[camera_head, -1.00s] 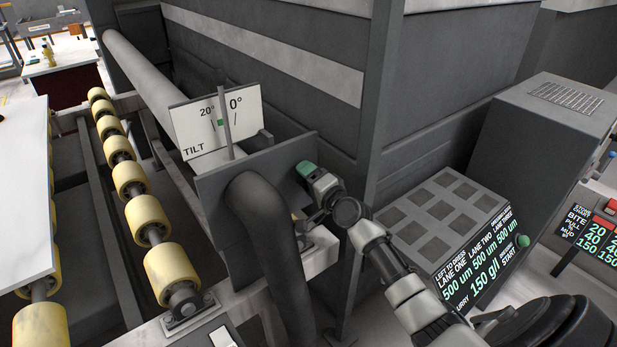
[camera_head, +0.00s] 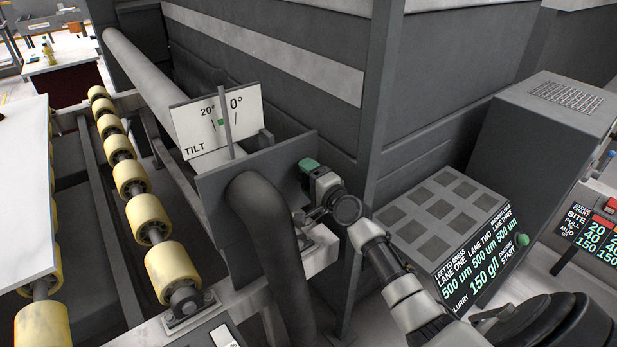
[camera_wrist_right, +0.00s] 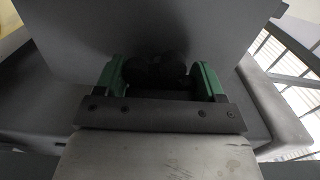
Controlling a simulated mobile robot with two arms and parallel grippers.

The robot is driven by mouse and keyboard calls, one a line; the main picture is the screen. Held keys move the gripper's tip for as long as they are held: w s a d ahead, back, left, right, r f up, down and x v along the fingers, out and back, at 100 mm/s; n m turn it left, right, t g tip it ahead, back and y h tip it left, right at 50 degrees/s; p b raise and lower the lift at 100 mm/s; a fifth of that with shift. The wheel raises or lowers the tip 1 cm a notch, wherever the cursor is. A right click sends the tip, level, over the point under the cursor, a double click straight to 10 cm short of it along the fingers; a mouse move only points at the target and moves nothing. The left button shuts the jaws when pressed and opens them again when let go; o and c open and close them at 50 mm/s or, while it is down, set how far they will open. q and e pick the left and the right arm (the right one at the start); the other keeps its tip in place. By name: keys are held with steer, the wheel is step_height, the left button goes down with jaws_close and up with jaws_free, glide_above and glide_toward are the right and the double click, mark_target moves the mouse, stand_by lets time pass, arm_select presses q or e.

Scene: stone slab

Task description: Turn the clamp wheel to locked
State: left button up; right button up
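My right gripper (camera_head: 309,166), with green fingers, is at the right edge of a grey upright plate (camera_head: 222,190). In the right wrist view its two fingers (camera_wrist_right: 160,78) stand apart with a dark, rounded, lobed part (camera_wrist_right: 155,70) between them, probably the clamp wheel. It is in deep shadow, and I cannot tell whether the fingers press on it or only flank it. In the head view the plate and my wrist hide the wheel. No locked mark shows. My left gripper is not in view.
A white TILT board (camera_head: 192,140) with a grey pointer stands behind the plate. A thick dark pipe (camera_head: 262,230) bends down in front. Yellow rollers (camera_head: 148,218) run at left. A console (camera_head: 440,215) stands right, close to my right arm, beside a tall grey wall (camera_head: 270,90).

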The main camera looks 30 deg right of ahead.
steer(key=o, duration=0.3)
steer(key=shift+s, duration=0.1)
steer(key=s, duration=1)
steer(key=shift+s+d+b, duration=0.3)
steer(key=shift+d+b, duration=0.05)
steer(key=shift+d, duration=0.1)
